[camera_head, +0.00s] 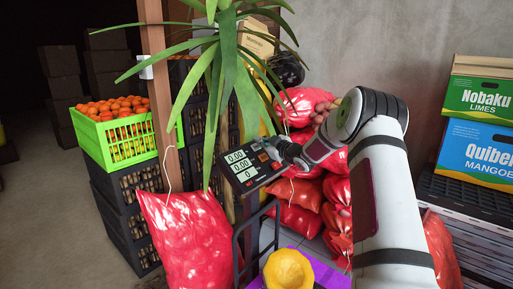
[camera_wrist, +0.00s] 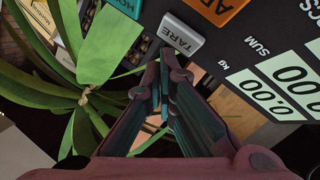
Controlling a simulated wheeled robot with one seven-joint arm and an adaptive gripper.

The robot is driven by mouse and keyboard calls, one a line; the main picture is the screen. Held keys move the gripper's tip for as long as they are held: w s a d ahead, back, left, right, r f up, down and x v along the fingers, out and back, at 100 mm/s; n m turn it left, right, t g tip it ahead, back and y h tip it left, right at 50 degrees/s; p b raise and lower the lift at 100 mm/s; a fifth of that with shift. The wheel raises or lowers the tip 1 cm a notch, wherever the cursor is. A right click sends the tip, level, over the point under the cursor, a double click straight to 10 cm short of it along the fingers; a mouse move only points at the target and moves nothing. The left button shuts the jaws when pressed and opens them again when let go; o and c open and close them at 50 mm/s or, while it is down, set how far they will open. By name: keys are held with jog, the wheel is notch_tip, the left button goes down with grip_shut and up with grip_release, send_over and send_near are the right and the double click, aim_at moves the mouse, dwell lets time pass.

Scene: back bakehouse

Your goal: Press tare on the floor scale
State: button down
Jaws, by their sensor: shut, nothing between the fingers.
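The floor scale's black display head (camera_head: 262,174) stands at the centre of the head view, its readouts showing 0.00, 0.00 and 0. In the wrist view the black panel (camera_wrist: 228,50) carries a grey key marked TARE (camera_wrist: 181,34), with orange and teal keys beyond it. My gripper (camera_head: 272,146) is at the upper right edge of the display head. In the wrist view my gripper (camera_wrist: 164,62) is shut and empty, its fingertips just below the TARE key. I cannot tell whether they touch it.
A long-leaved green plant (camera_head: 222,75) hangs beside the display head and also shows close to my fingers in the wrist view (camera_wrist: 50,85). Red sacks (camera_head: 185,235) stand around the scale. A yellow object (camera_head: 287,270) sits below. Crates with oranges (camera_head: 118,148) stand left.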

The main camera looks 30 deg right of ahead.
jog(key=shift+s+d+r+p, duration=0.3)
jog(key=shift+s+r+p, duration=0.55)
jog(key=shift+r, duration=0.1)
jog(key=shift+s+d+r+p, duration=0.25)
jog(key=shift+s+r+p, duration=0.55)
jog(key=shift+r, duration=0.1)
jog(key=shift+w, duration=0.1)
